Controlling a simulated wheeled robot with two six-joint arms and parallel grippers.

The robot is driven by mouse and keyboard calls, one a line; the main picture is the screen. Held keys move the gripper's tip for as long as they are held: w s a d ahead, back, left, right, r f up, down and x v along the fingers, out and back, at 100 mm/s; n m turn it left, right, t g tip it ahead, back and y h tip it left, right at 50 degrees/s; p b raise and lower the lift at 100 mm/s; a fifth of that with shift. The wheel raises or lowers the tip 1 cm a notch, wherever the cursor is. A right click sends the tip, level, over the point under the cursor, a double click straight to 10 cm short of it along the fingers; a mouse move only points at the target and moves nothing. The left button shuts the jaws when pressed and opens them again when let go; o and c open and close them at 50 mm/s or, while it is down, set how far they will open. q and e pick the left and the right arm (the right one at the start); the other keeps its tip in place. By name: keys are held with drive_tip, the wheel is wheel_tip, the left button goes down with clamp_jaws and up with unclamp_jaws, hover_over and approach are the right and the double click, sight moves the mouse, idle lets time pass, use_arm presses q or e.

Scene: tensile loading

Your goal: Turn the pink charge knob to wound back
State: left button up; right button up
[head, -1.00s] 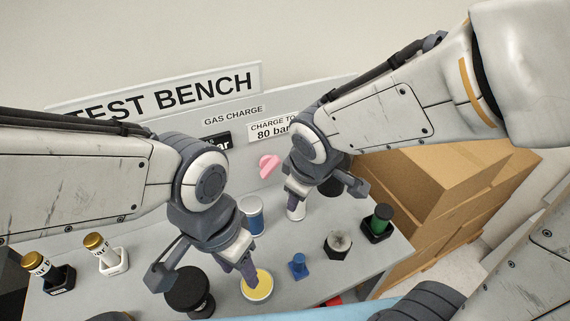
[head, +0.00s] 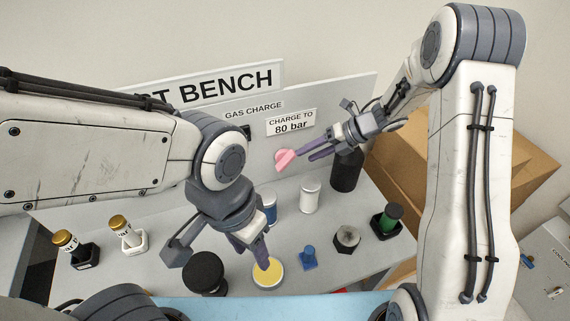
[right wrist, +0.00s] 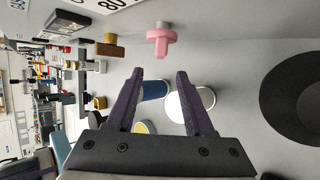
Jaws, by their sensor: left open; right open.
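The pink charge knob (head: 285,159) sits on the upright grey panel below the "CHARGE TO 80 bar" label (head: 291,122). It also shows in the right wrist view (right wrist: 161,40), beyond the fingertips. My right gripper (head: 304,153) is open, with its fingers pointing left at the knob in the head view. In the right wrist view the fingers (right wrist: 157,75) are apart with nothing between them, and the knob lies ahead of the gap. My left gripper (head: 254,262) is open and points down over the bench by the yellow-topped disc (head: 268,273).
A dark cylinder (head: 346,172) stands close under my right gripper. White (head: 310,197) and blue (head: 270,212) cylinders stand below the panel. A blue piece (head: 309,258), a metal nut (head: 347,238), a green-topped bottle (head: 388,219) and gold-capped bottles (head: 128,232) stand around the bench.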

sight(288, 164)
drive_tip(key=p+x, duration=0.2)
drive_tip(key=x, duration=0.7)
drive_tip(key=shift+w+a+f, duration=0.1)
drive_tip(key=shift+a+f, duration=0.1)
clamp_jaws()
